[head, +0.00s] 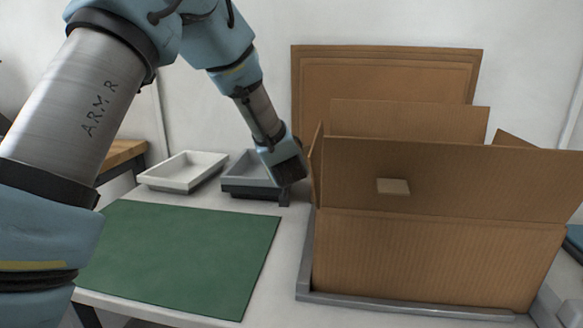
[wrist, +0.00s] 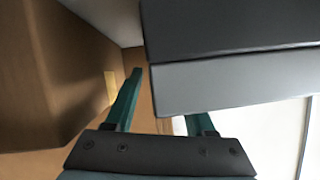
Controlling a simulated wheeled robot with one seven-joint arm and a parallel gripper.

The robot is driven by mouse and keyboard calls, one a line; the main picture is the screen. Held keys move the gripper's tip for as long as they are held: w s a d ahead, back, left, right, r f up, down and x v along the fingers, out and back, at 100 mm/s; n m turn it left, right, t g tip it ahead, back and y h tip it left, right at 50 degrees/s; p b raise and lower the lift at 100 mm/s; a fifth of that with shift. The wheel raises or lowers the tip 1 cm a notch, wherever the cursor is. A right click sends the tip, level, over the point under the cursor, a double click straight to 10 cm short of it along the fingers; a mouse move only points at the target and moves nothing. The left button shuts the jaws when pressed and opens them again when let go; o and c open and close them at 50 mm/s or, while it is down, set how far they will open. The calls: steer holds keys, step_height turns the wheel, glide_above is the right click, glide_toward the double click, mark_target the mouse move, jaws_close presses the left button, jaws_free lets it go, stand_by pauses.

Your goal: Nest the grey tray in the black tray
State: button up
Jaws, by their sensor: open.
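The grey tray (head: 243,183) is at the back of the table, left of the cardboard box. It appears to sit in or on the black tray (head: 250,194), whose dark wall shows below it; I cannot tell how deep it sits. In the wrist view the grey wall (wrist: 235,85) and a black band (wrist: 230,25) fill the upper right. My gripper (head: 285,197) is at the right end of the trays. In the wrist view its green fingers (wrist: 160,98) are spread apart, and the grey wall partly hides the right one. Contact is unclear.
A white tray (head: 183,171) stands just left of the trays. A large open cardboard box (head: 440,255) in a grey frame (head: 400,307) stands close on the right of my gripper. A green mat (head: 185,255) lies bare in front. A brown board (head: 385,75) leans behind.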

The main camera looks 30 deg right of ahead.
step_height(320, 180, up, 10)
steer(key=shift+r+p, duration=0.1)
steer(key=shift+p, duration=0.3)
steer(key=w+a+f+n+g+y+p, duration=0.1)
steer(key=w+a+n+g+y+p, duration=0.15)
steer(key=a, duration=0.95)
steer(key=w+a+f+n+g+y+p, duration=0.1)
steer(key=a+p, duration=0.2)
steer(key=a, duration=0.9)
steer(key=s+a+n+g+y+p, duration=0.1)
steer(key=s+a+g, duration=0.1)
steer(key=s+a, duration=0.3)
steer(key=s+a+f+n+g+y+p, duration=0.1)
steer(key=s+a, duration=0.4)
steer(key=a, duration=0.7)
steer(key=s+a+n+g+y+p, duration=0.2)
steer(key=s+a, duration=0.3)
steer(key=a, duration=0.3)
steer(key=shift+s+a+f+n+g, duration=0.35)
steer(key=shift+n+g, duration=0.1)
steer(key=shift+g, duration=0.1)
